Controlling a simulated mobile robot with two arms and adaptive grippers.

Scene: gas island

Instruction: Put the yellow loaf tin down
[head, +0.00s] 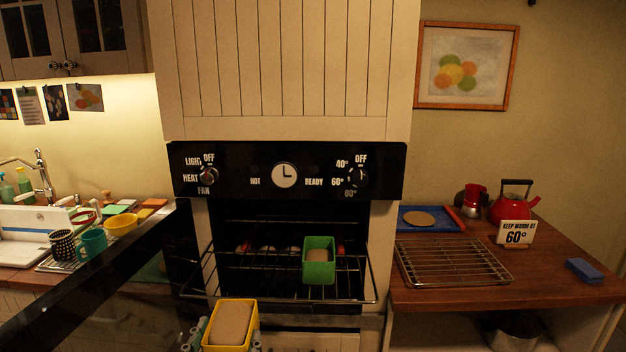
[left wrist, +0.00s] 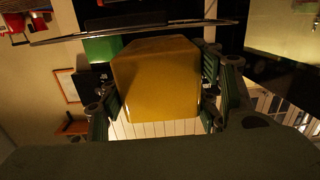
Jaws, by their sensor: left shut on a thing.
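The yellow loaf tin (head: 253,329), with a tan loaf (head: 231,322) in it, is at the bottom of the head view, in front of the oven. My left gripper (head: 228,345) is shut on the tin, with fingers at its left and right sides. In the left wrist view the tin (left wrist: 157,85) fills the space between the fingers. The tin looks upright and apart from the oven rack (head: 282,290). My right gripper is in neither view.
A green tin (head: 319,273) with a loaf stands on the pulled-out rack, right of centre. The rack's front left part is bare. To the right, an empty wire cooling rack (head: 452,262) lies on the wooden counter (head: 552,262), near a "keep warm at 60°" sign (head: 516,234), red kettle (head: 510,208) and blue sponge (head: 584,271).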

